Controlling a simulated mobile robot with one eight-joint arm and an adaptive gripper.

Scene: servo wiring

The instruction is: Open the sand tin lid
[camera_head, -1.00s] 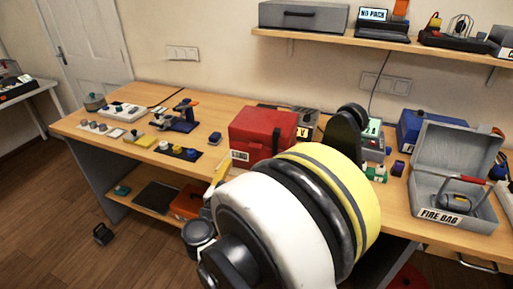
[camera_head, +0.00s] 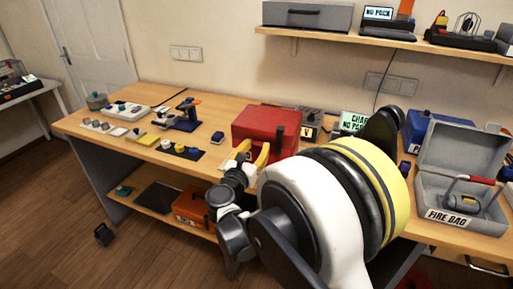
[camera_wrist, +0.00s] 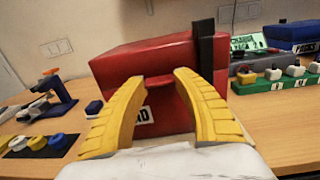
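The sand tin is a red box (camera_head: 262,122) on the workbench, with its lid down. It also fills the middle of the wrist view (camera_wrist: 140,62), where a white label (camera_wrist: 142,122) ending in "ND" shows partly behind a finger. A small red tab (camera_wrist: 160,83) sticks out from its front. My gripper (camera_head: 252,153) is in front of the tin. In the wrist view, my gripper (camera_wrist: 158,80) has its yellow fingers apart, one on each side of the tab. I cannot tell whether they touch it. A dark upright strip (camera_wrist: 206,72) stands at the tin's right front.
A grey open box marked "FIRE BAG" (camera_head: 455,217) stands at the right. A green block with white knobs (camera_wrist: 272,84) is right of the tin. A dark blue tool stand (camera_head: 183,122) and a tray of knobs (camera_head: 180,149) are left. A shelf (camera_head: 340,41) runs above.

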